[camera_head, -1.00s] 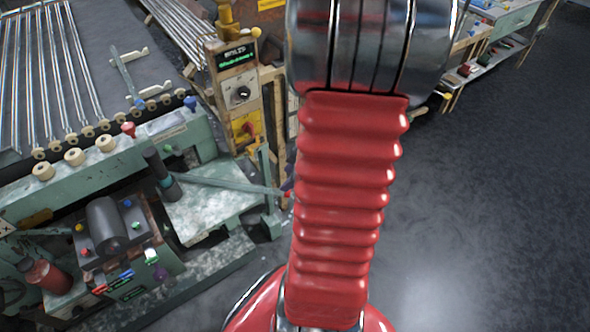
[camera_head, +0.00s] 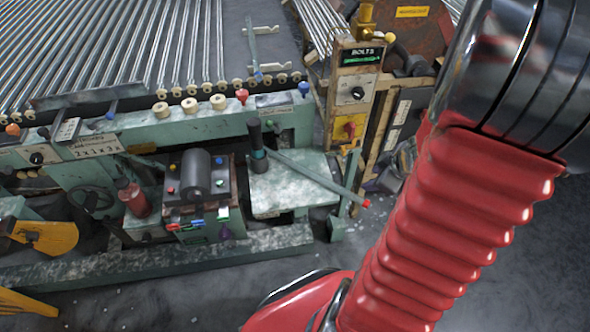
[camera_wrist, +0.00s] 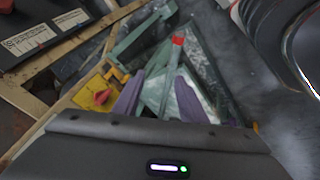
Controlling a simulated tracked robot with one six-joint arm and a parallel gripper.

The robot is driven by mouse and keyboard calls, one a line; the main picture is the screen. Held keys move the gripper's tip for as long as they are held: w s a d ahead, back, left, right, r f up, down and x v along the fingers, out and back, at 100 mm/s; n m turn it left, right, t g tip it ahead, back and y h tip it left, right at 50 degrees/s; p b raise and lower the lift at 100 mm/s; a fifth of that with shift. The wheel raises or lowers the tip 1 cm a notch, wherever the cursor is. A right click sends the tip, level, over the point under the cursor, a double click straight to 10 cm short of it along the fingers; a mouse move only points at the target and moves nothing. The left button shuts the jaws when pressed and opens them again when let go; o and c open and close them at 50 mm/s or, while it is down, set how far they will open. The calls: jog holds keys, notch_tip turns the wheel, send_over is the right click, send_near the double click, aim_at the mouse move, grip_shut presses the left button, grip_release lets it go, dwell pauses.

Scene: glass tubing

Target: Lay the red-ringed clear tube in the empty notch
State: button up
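Many long clear tubes (camera_head: 150,45) lie side by side on a dark rack at the upper left of the head view. I cannot make out a red ring on any of them, nor tell which notch is empty. Cream rollers (camera_head: 190,104) line the rack's front edge. My gripper (camera_wrist: 159,78) shows in the wrist view as two purple fingers spread apart with nothing held between them. It points at the green bench area, away from the tubes. The gripper is out of the head view, where my red arm fills the right side.
A green lever with a red tip (camera_head: 367,204) sticks out over a pale green table (camera_head: 292,180); its red tip shows in the wrist view (camera_wrist: 178,40). A BOLTS control post (camera_head: 355,90) stands behind. Dark floor is clear at the front.

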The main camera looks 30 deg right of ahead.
jog(key=w+d+r+m+t+h, duration=0.15)
jog(key=w+r+h, duration=0.45)
jog(key=r, duration=0.6)
jog(key=w+a+r+m, duration=0.1)
jog(key=a+r+m, duration=0.2)
jog(key=a+r, duration=0.3)
jog(key=s+a+r+y, duration=0.2)
jog(key=s+a, duration=0.3)
jog(key=a, duration=0.7)
jog(key=s+a+r+m+g+y, duration=0.1)
jog(key=s+a+y, duration=0.3)
jog(key=a, duration=0.8)
jog(key=shift+s+a+r+y, duration=0.15)
jog(key=shift+s+r+y, duration=0.2)
jog(key=shift+r, duration=0.3)
jog(key=shift+s+m+g, duration=0.1)
jog(key=shift+m+g, duration=0.15)
jog(key=shift+c, duration=0.9)
